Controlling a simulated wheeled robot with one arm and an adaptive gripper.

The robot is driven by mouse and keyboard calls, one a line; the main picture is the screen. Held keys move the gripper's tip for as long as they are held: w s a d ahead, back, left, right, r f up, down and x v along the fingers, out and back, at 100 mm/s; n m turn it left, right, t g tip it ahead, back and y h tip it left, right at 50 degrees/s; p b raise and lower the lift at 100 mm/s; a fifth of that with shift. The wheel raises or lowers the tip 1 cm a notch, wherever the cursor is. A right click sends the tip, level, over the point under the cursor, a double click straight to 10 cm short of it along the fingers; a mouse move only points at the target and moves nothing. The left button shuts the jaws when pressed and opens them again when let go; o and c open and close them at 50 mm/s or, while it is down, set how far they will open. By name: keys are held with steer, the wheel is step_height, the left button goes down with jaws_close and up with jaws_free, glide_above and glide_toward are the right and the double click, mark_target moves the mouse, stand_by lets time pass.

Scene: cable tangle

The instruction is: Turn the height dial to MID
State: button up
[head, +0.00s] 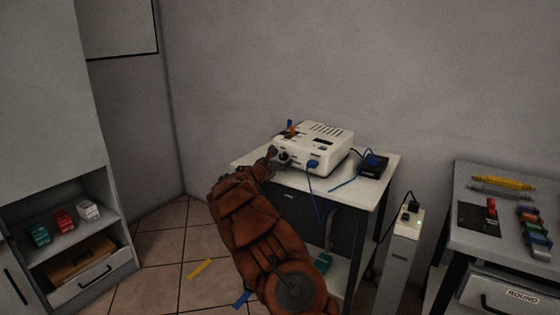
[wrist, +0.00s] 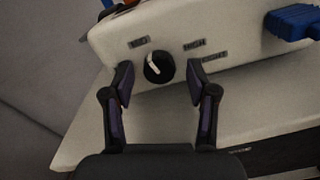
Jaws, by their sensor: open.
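The height dial (wrist: 158,68) is a black round knob with a white pointer on the front of a white box-shaped device (head: 325,150). In the wrist view its pointer slants to the upper left, roughly toward a small label (wrist: 138,42) that seems to read MID. A HIGH label (wrist: 194,44) is up and right of the dial, above a HEIGHT label (wrist: 213,55). My gripper (wrist: 159,82) is open, with one finger on each side of the dial. I cannot tell whether the fingers touch it. In the head view my gripper (head: 271,158) is at the device's front left.
The device stands on a white-topped table (head: 375,196). A blue plug (head: 313,163) with a cable is right of the dial, and a dark box (head: 372,166) sits beside the device. A power strip post (head: 405,225) and a second table (head: 465,230) are to the right.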

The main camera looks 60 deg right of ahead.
steer(key=shift+a, duration=0.1)
steer(key=a, duration=1.2)
steer(key=shift+s, duration=0.3)
steer(key=shift+d, duration=0.1)
